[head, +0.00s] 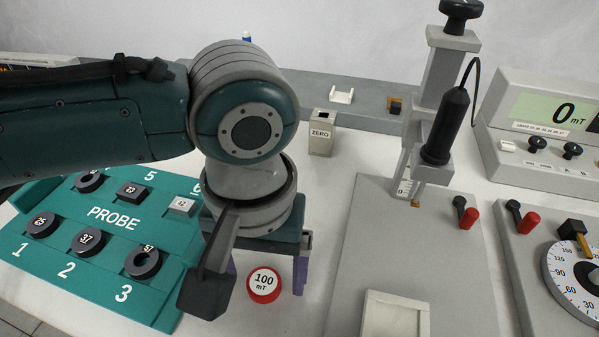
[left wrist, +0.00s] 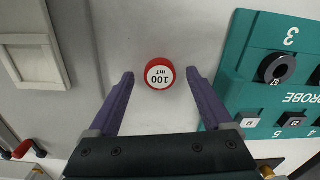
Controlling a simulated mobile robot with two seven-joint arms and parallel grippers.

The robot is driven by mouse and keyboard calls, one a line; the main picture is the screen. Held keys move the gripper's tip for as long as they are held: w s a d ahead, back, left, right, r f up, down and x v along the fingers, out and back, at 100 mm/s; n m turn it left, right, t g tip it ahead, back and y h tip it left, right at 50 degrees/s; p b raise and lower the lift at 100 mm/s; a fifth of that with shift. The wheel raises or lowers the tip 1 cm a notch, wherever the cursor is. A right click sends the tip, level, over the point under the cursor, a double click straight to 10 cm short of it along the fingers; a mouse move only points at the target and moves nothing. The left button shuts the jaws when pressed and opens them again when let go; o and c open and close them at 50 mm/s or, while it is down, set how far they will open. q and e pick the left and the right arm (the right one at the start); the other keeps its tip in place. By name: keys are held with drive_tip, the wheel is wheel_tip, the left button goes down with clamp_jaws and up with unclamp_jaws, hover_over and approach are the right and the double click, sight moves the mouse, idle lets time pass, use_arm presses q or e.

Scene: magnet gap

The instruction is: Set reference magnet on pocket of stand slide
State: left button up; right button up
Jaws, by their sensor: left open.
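The reference magnet (head: 264,284) is a red disc with a white "100 mT" label, lying flat on the white table. My left gripper (head: 268,282) is over it, its purple fingers partly hidden behind my wrist. In the left wrist view my left gripper (left wrist: 160,84) is open, and the magnet (left wrist: 159,73) shows between and just past the fingertips, touching neither. The stand slide seems to be the pale square piece with a raised rim (head: 394,315) on the grey stand base (head: 455,270); it also shows in the left wrist view (left wrist: 33,60). My right gripper is not in view.
The teal PROBE tray (head: 105,245) with several dark parts is left of the magnet. A ZERO box (head: 322,133) stands behind. The stand's column (head: 445,70) carries a black probe (head: 446,125). A mT meter (head: 545,125) and a dial unit (head: 560,265) are at right.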

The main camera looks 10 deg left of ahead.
use_arm(q)
clamp_jaws()
idle(0.7)
